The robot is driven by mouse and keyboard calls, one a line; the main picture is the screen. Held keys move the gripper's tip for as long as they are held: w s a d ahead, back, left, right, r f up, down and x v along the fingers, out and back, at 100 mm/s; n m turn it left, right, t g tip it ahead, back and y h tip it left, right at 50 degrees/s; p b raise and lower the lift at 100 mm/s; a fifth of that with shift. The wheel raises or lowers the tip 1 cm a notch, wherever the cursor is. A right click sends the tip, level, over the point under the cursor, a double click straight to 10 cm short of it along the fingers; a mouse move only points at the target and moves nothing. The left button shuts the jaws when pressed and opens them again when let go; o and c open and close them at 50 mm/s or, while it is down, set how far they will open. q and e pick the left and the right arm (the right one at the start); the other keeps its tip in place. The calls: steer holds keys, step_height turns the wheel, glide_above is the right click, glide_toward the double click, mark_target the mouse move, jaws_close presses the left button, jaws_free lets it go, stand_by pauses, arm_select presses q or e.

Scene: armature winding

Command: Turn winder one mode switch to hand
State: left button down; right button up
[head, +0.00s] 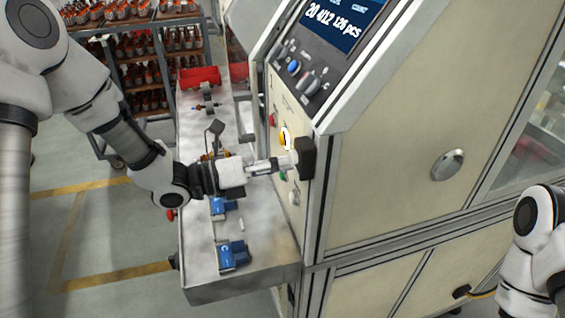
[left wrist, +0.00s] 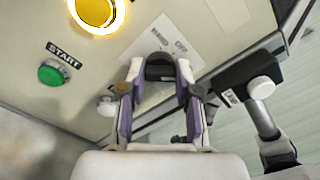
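The mode switch (left wrist: 159,67) appears as a dark knob on the cream panel, below a plate (left wrist: 165,42) whose visible words are HAND and OFF. My left gripper (left wrist: 160,82) has its two fingers apart, one on each side of the knob. I cannot tell whether the pads touch it or which way the knob points. In the head view, my left gripper (head: 284,164) is at the winder's front panel and hides the switch. My right arm shows at the lower right edge of the head view, but its gripper is out of view.
A lit yellow button (left wrist: 95,10) and a green START button (left wrist: 52,73) sit left of the fingers. A black box (left wrist: 245,78) with a white knob juts out close on the right. The bench (head: 265,262) with blue parts (head: 233,255) lies below my left arm.

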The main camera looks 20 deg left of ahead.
arm_select(q)
steer(key=n+b, duration=0.4)
steer(key=n, duration=1.3)
steer(key=shift+n, duration=0.4)
stand_by(0.5)
steer(key=c, duration=0.8)
jaws_free()
steer(key=shift+a, duration=0.1)
